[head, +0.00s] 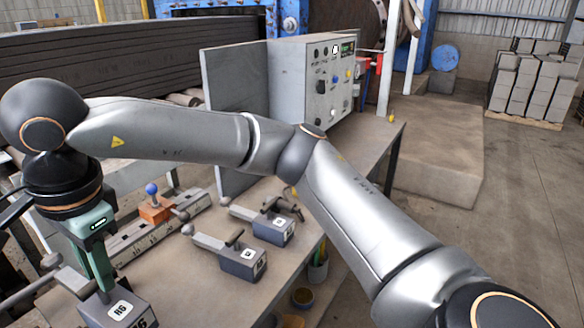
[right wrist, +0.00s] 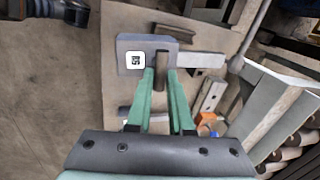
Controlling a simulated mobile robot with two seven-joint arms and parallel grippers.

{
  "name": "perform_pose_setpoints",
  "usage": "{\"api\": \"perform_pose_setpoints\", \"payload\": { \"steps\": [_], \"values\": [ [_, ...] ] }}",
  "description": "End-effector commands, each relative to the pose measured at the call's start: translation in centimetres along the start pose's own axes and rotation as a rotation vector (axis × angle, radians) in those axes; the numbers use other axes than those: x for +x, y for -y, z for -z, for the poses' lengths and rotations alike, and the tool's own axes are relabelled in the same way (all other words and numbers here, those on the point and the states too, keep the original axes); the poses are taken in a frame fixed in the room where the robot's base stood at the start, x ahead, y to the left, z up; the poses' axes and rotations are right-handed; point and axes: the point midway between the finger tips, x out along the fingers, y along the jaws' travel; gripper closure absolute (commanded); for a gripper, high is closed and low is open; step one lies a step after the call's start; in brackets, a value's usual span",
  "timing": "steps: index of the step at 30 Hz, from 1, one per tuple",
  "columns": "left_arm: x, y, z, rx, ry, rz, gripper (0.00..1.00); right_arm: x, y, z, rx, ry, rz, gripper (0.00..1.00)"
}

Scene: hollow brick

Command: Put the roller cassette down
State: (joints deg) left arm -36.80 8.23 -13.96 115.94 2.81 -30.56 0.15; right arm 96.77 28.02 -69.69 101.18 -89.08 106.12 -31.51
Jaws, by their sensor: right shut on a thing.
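My right gripper (head: 104,280) comes down at the lower left of the head view, with green fingers closed on the roller cassette (head: 122,308). This cassette is a grey block with a white label that seems to read R6. In the right wrist view the fingers (right wrist: 161,80) pinch a short dark upright grip on the same cassette (right wrist: 128,45), whose pale bar points right. The head view cuts off its underside, so I cannot tell whether it touches the bench. My left gripper is not in view.
Two similar cassettes stand on the bench (head: 180,285), one nearer (head: 243,266) and one farther (head: 279,230). A ruled rail (head: 130,242) carries an orange block (head: 156,210) with a blue knob. A control box (head: 310,85) stands behind. A pen cup (head: 317,268) is below the bench's right edge.

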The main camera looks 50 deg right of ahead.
Motion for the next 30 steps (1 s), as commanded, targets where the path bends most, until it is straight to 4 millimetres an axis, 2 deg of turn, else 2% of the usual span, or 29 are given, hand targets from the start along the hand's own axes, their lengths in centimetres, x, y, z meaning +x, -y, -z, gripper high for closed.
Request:
{"api": "perform_pose_setpoints", "payload": {
  "steps": [1, 8, 13, 20, 26, 30],
  "values": [
    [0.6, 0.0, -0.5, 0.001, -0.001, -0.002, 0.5, -0.1, 0.0, -0.2, 0.034, -0.008, 0.006, 1.0],
    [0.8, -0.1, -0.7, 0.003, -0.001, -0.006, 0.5, -1.1, -0.2, -0.5, 0.115, -0.021, 0.002, 1.0],
    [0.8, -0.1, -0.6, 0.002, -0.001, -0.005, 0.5, -0.7, -0.2, 0.4, 0.119, -0.021, 0.0, 1.0],
    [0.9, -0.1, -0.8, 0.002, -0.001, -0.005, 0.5, 1.0, -0.6, 4.2, 0.12, -0.02, 0.0, 1.0],
    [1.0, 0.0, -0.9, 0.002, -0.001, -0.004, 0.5, 2.7, -0.9, 8.2, 0.121, -0.021, 0.0, 1.0],
    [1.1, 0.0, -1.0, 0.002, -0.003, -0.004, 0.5, 4.8, -1.4, 10.2, 0.117, -0.021, -0.002, 1.0]
  ]
}}
